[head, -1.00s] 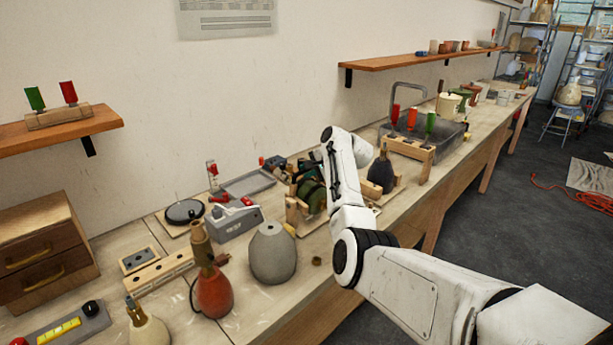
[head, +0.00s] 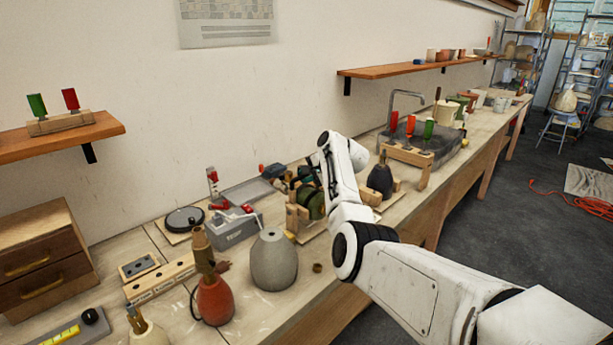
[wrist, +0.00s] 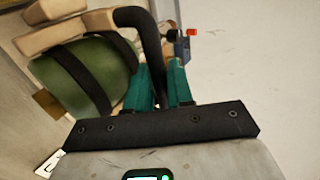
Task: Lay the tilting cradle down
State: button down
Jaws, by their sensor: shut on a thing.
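The tilting cradle (head: 297,219) is a wooden frame on the bench, beyond the grey vase-like body. It holds a dark green rounded body (head: 312,203), which also shows in the wrist view (wrist: 85,80), bound with black straps. A bent black handle bar (wrist: 146,28) rises from the cradle beside wooden rails (wrist: 62,24). My gripper's teal fingers (wrist: 160,86) are closed on the black bar's lower end. In the head view my arm hides part of the cradle and most of the gripper. The cradle's exact tilt is hard to tell.
A grey vase-like body (head: 273,262) and a red one (head: 215,302) stand nearer on the bench. A grey vise-like fixture (head: 233,232) is left of the cradle. A dark body (head: 380,180) stands right of my arm. The wall is close behind.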

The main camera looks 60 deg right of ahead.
jog(key=c, duration=1.4)
grip_release()
jog(key=shift+w+r, duration=0.15)
jog(key=shift+r, duration=0.05)
jog(key=shift+o, duration=1.2)
jog(key=shift+w+f, duration=0.1)
jog(key=v, duration=1)
jog(key=shift+s+b, duration=0.4)
jog(key=shift+b, duration=0.05)
jog(key=shift+a, duration=0.1)
